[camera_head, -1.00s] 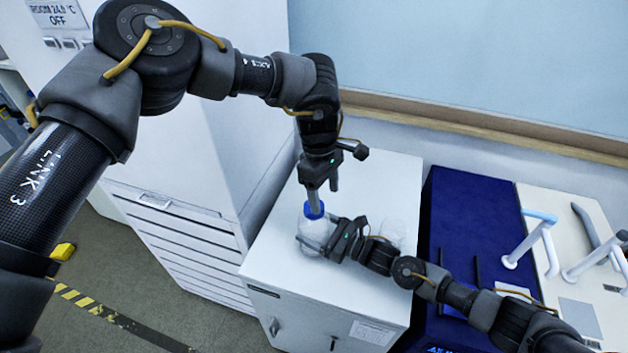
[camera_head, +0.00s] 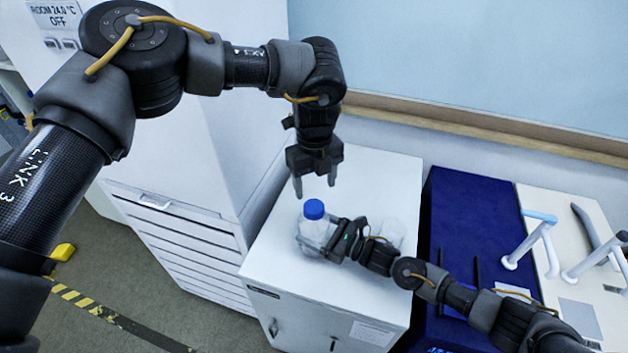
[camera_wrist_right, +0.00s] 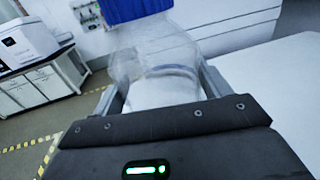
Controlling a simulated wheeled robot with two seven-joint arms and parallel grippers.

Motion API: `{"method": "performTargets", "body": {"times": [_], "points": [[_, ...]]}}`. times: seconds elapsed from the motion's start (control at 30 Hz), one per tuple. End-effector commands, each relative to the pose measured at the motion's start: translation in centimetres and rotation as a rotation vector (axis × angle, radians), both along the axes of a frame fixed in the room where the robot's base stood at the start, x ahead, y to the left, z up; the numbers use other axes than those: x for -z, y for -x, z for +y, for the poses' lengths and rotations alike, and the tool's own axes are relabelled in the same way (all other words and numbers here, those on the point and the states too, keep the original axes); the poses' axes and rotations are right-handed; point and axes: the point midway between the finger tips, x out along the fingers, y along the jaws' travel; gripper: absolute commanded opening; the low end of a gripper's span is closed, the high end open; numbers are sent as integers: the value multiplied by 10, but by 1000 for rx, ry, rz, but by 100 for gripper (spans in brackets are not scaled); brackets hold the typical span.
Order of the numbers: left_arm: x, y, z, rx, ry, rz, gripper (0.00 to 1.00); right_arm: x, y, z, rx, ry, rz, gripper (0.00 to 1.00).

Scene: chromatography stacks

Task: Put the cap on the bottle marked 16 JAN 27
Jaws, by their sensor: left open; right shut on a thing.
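A clear bottle (camera_head: 312,233) stands on the white cabinet top with a blue cap (camera_head: 314,209) on its mouth. My right gripper (camera_head: 318,247) is shut on the bottle's body from the right side. My left gripper (camera_head: 315,188) is open and empty just above the cap, apart from it. No date marking is readable on the held bottle.
The white cabinet top (camera_head: 385,180) has free room at the back. A dark blue mat (camera_head: 455,205) lies to its right, beside a pale board with white handles (camera_head: 540,235). A tall white cabinet (camera_head: 225,140) stands close on the left.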

Motion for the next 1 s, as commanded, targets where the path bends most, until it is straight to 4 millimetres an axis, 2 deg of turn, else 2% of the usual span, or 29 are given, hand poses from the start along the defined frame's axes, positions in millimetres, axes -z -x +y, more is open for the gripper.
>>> {"method": "performTargets", "body": {"times": [0.1,0.3,0.77,0.87,1.0], "points": [[0,-2,2,-188,-12,-8,64,-1,0,0,-1,-3,-1,13],[0,-3,3,-366,-15,-14,64,-1,0,1,-1,-3,-1,13],[2,-3,3,-398,-15,-13,64,-1,0,1,-1,-3,-1,13],[8,-3,3,-398,-16,-13,64,-1,0,1,-1,-3,-1,13],[28,-2,3,-397,-17,-10,64,-1,0,1,-1,-3,-1,13]]}}
